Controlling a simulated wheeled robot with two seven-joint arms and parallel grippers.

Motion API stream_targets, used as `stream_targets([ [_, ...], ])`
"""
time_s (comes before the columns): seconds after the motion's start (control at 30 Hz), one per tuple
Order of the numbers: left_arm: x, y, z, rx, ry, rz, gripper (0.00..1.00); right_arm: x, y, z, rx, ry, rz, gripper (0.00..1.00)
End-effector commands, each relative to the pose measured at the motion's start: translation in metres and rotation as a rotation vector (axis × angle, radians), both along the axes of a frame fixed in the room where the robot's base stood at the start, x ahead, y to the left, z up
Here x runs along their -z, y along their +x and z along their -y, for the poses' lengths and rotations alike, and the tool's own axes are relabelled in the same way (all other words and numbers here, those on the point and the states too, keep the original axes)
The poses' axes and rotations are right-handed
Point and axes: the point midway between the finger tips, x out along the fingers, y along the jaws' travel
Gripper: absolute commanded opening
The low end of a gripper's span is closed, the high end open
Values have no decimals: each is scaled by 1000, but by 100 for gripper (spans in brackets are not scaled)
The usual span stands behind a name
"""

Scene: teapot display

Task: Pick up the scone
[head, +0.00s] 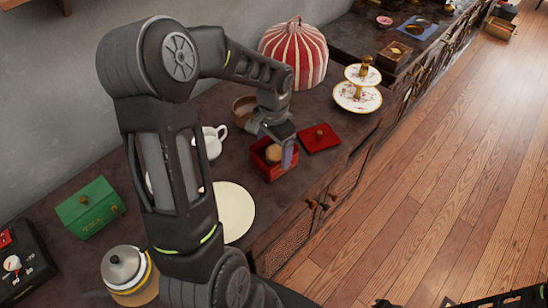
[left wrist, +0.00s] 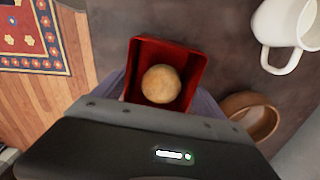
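The scone (head: 273,154) is round and golden brown and sits inside a small open red box (head: 267,172) on the dark counter. In the left wrist view the scone (left wrist: 161,84) lies in the middle of the red box (left wrist: 198,66). My left gripper (head: 274,144) is directly over the box, pointing down. Its fingers are apart, one showing at the box's right side in the head view. In the left wrist view they show at both sides of the box, partly hidden by the gripper body. The scone is not held.
A red lid (head: 320,138) lies right of the box. A wooden bowl (head: 244,108) and white cup (head: 211,142) stand behind and left. A cream plate (head: 236,212) lies in front-left. A striped dome (head: 294,50) and tiered stand (head: 358,97) are farther back.

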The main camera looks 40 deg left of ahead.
Motion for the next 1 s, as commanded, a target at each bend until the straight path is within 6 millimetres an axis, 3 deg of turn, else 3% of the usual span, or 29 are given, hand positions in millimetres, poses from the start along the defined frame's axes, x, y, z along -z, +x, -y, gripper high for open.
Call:
stream_targets([
  [0.7,-1,0,0,0,1,1,19,0,0,0,0,0,0,0],
  [1.0,-11,1,0,0,2,4,17,0,0,0,0,0,0,0],
])
